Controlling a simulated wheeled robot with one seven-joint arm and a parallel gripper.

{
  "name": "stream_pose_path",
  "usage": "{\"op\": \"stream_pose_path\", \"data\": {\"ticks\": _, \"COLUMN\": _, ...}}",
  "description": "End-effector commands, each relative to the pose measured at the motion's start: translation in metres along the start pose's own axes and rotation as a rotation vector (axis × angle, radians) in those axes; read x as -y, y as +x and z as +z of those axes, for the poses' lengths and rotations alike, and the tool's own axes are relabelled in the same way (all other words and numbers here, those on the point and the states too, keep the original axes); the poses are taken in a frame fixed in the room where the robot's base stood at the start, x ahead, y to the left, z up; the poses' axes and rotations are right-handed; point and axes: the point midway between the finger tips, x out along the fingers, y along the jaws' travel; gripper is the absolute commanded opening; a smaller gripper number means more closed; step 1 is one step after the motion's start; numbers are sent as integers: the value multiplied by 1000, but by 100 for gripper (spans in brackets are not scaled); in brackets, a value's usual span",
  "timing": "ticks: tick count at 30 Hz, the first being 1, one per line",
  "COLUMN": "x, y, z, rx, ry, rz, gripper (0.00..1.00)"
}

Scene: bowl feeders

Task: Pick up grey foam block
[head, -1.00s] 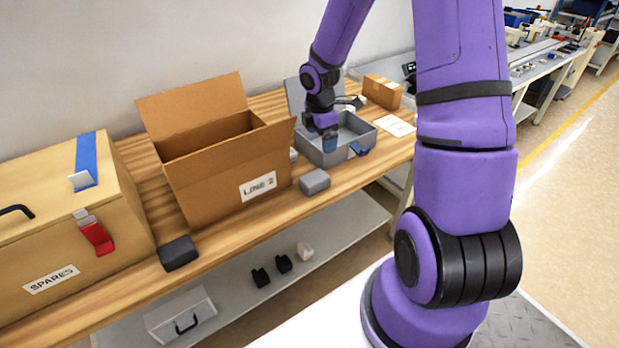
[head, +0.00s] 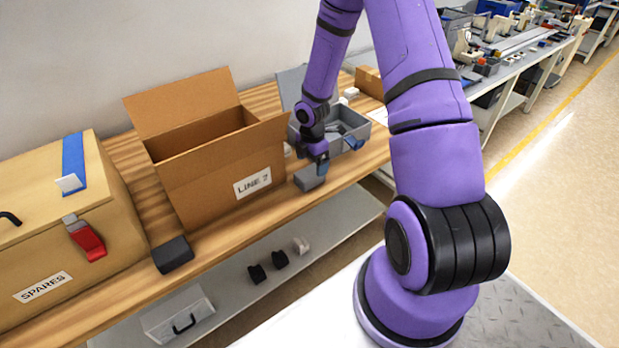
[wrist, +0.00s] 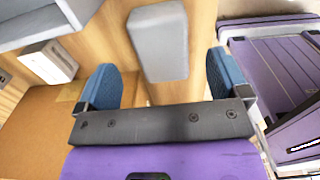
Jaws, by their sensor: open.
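The grey foam block (head: 308,179) lies on the wooden bench to the right of the cardboard box, near the bench's front edge. In the wrist view the grey block (wrist: 158,42) shows whole, ahead of my gripper (wrist: 160,84) and roughly centred between its two blue-padded fingers. My gripper is open and empty. In the head view my gripper (head: 322,166) hangs just above or beside the block and covers part of it; I cannot tell the exact gap. A darker block (head: 173,254) lies on the bench between the spares case and the box.
An open cardboard box (head: 220,185) marked LINE 2 stands left of the block. A grey open bin (head: 357,128) is behind and right. A spares case (head: 60,240) stands at the far left. A lower shelf (head: 235,262) holds small black and white parts.

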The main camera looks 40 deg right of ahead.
Motion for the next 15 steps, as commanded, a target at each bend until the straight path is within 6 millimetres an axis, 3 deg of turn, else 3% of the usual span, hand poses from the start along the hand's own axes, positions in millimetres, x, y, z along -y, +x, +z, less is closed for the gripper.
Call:
{"op": "stream_pose_path", "data": {"ticks": 9, "x": 1, "y": 41, "z": 0, "rx": 0, "ry": 0, "rz": -1, "gripper": 94}}
{"op": "stream_pose_path", "data": {"ticks": 15, "x": 1, "y": 48, "z": 0, "rx": 1, "ry": 1, "rz": 0, "gripper": 94}}
